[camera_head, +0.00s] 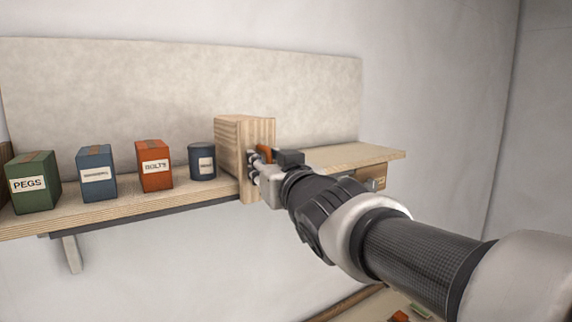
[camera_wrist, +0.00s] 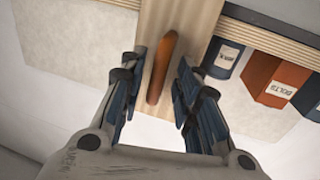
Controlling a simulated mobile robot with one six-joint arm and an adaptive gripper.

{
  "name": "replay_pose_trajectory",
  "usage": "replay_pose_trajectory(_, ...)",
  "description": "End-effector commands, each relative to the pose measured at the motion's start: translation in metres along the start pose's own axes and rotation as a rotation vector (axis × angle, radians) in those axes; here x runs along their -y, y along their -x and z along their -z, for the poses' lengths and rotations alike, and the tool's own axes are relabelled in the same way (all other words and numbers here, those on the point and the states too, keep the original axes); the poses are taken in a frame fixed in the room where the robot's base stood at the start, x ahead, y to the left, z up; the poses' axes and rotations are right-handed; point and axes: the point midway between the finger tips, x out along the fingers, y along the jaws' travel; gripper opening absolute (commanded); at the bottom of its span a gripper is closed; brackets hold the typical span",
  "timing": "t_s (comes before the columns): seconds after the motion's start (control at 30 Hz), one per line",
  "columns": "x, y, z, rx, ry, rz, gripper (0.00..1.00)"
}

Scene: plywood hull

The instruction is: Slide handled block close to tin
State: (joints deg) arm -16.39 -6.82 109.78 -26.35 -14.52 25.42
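The handled block (camera_head: 229,143) is a tall, pale wooden block standing upright on the shelf, with an orange-brown handle (camera_head: 265,153) on its front. The dark blue tin (camera_head: 202,162), with a white label, stands just left of the block with a small gap in the head view. My gripper (camera_head: 258,168) is at the front of the block. In the wrist view my gripper (camera_wrist: 160,82) has its fingers apart on both sides of the handle (camera_wrist: 162,68), with gaps visible on each side.
The plywood shelf (camera_head: 130,203) runs along a pale backboard. Left of the tin stand a red-orange BOLTS box (camera_head: 154,166), a blue box (camera_head: 97,173) and a green PEGS box (camera_head: 34,182). The shelf right of the block (camera_head: 350,154) looks clear, partly hidden by my arm.

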Motion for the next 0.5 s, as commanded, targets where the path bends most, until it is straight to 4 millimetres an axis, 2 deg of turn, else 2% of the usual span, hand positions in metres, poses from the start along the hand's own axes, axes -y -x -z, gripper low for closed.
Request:
replay_pose_trajectory(0.17, 0.000, 0.002, 0.000, 0.001, 0.001, 0.000, 0.30)
replay_pose_trajectory(0.27, 0.000, 0.011, 0.000, 0.000, 0.002, 0.000, 0.30)
replay_pose_trajectory(0.5, 0.000, 0.059, 0.001, -0.003, 0.003, -0.001, 0.30)
